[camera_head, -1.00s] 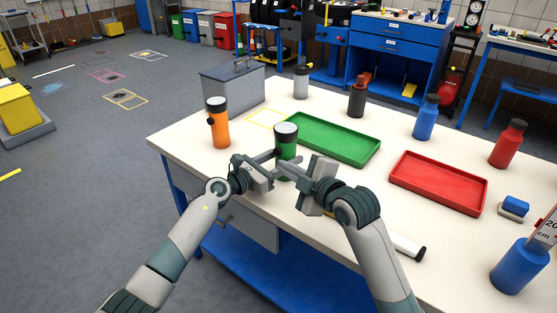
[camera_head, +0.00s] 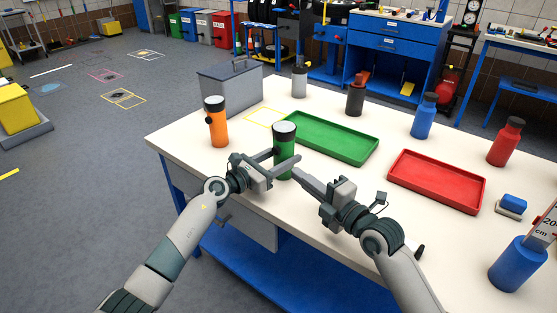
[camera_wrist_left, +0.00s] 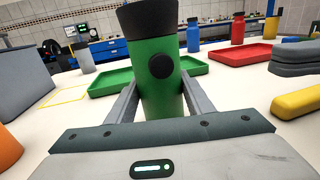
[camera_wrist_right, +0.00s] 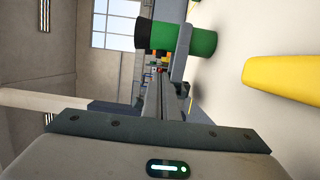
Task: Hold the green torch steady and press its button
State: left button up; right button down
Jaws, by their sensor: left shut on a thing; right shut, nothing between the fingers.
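The green torch (camera_head: 284,137) with a black head stands upright near the table's front left edge. My left gripper (camera_head: 282,162) is shut around its body, with one finger on each side. In the left wrist view, the torch's round black button (camera_wrist_left: 161,66) faces that camera, below the head. My right gripper (camera_head: 298,173) is shut and empty, its fingertips pointing at the torch from the right, low and close. In the right wrist view, the torch (camera_wrist_right: 198,40) lies past the fingers; I cannot tell whether they touch it. The button is not visible there.
An orange torch (camera_head: 217,131) stands left of the green one. A green tray (camera_head: 345,151) lies behind, and a red tray (camera_head: 462,201) to the right. A grey box (camera_head: 229,94) stands at the back left. A yellow object (camera_wrist_right: 290,79) lies on the table by my right gripper.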

aim_at(276, 150)
jog(key=shift+w, duration=0.1)
jog(key=x, duration=1)
dwell(0.4)
